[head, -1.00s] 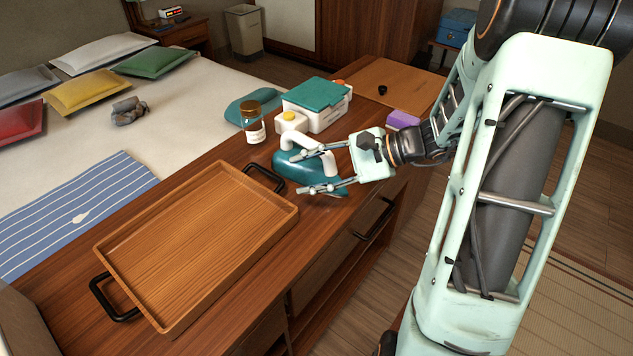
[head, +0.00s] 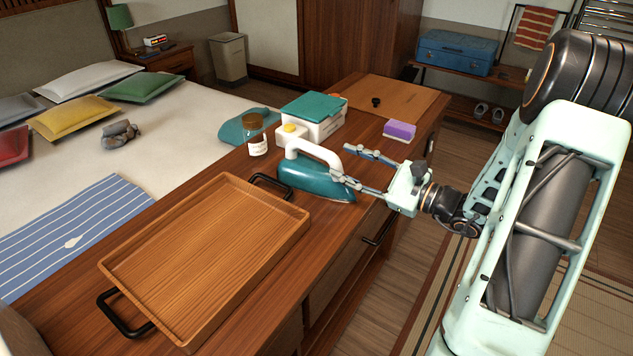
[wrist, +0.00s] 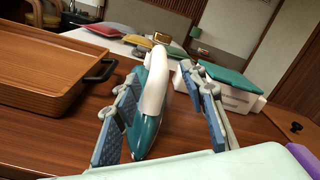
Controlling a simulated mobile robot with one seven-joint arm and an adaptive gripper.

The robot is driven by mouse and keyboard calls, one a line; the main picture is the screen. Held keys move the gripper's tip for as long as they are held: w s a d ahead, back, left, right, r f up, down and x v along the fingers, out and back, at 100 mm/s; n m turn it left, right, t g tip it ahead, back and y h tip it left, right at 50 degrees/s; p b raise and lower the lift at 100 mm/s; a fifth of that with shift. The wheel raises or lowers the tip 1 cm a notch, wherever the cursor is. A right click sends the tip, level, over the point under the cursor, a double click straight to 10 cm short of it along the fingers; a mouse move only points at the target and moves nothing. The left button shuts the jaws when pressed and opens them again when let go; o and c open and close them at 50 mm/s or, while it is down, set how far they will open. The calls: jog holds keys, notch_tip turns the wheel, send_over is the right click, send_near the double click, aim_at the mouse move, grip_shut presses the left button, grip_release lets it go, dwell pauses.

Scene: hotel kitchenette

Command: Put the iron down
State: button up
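The iron (head: 312,181) has a teal body and a white handle. It stands on its soleplate on the wooden counter (head: 337,235), just right of the tray's far corner. My gripper (head: 342,163) is open to the right of the iron, its two fingers apart. The lower finger overlaps the iron's right end in the head view; I cannot tell whether they touch. In the wrist view the iron (wrist: 147,137) shows between the spread fingers, nearer the left one, and neither finger closes on the handle.
A wooden tray (head: 207,250) with black handles lies left of the iron. Behind are a yellow-capped bottle (head: 291,138), a brown-lidded jar (head: 256,143) and a white box with a teal lid (head: 313,117). A purple sponge (head: 399,131) lies at right. Counter is bare in front of the iron.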

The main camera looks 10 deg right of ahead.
aim_at(318, 150)
jog(key=x, duration=0.8)
jog(key=shift+w+a+b, duration=0.2)
jog(key=shift+a+b, duration=0.05)
jog(key=shift+b, duration=0.05)
grip_shut()
jog(key=shift+r, duration=0.15)
